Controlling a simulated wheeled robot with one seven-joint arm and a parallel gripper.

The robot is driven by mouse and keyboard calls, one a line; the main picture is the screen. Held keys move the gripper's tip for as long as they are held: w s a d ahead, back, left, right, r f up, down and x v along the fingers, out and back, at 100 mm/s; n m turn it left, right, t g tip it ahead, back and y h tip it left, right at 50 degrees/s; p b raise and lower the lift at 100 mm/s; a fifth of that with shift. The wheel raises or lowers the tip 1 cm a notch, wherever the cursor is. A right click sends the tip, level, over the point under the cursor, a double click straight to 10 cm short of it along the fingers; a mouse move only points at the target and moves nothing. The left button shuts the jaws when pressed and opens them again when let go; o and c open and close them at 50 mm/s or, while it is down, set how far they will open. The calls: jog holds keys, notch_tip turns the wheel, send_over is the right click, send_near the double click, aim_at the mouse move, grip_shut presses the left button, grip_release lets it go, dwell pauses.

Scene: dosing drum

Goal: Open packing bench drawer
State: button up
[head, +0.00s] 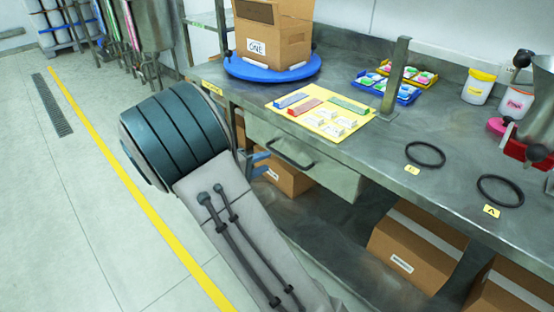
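The packing bench drawer (325,172) is a grey metal front under the bench top. A dark bar handle (290,154) runs across its face. The drawer looks shut or nearly so. My gripper (266,162) shows only partly, as two blue-grey fingers just left of the handle and close to the drawer front. The fingers look apart, with nothing seen between them. Whether they touch the handle cannot be told. My arm hides the rest of the gripper.
The bench top (380,155) carries a yellow mat (322,103), a box (275,38) on a blue turntable (270,67) and two black rings (425,154). Cardboard boxes (415,245) stand on the lower shelf. Open floor (90,200) lies left, with a yellow line.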

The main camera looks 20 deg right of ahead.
jog(key=x, duration=0.6)
jog(key=shift+d+b, duration=0.3)
jog(key=shift+b, duration=0.05)
jog(key=shift+w, duration=0.1)
grip_shut()
